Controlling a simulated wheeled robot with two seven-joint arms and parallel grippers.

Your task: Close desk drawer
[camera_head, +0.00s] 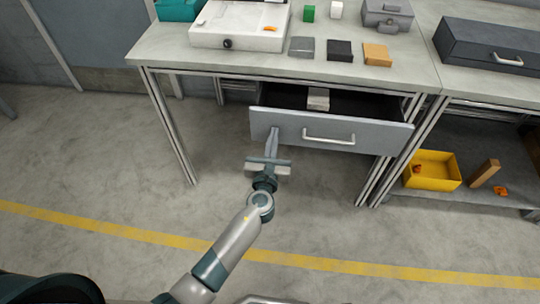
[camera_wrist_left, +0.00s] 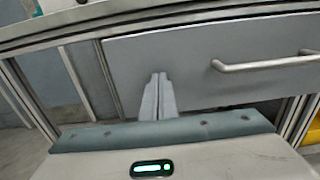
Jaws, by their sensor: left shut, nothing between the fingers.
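The desk drawer (camera_head: 375,136) is grey, with a silver bar handle (camera_head: 329,137), and stands pulled out from under the desk top in the head view. A small light block (camera_head: 318,99) lies inside it. My left gripper (camera_head: 273,134) is shut and empty, its fingertips at the left part of the drawer front, left of the handle. In the left wrist view the shut fingers (camera_wrist_left: 158,82) stand in front of the drawer front (camera_wrist_left: 200,50), with the handle (camera_wrist_left: 265,63) to their right. I cannot tell whether the fingertips touch the panel. My right gripper is not in view.
The desk top (camera_head: 165,47) holds a white device (camera_head: 240,25), several small blocks and a grey case (camera_head: 386,14). A dark case (camera_head: 490,45) lies on the bench at right. A yellow bin (camera_head: 432,171) stands on the lower shelf. The floor in front is clear.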

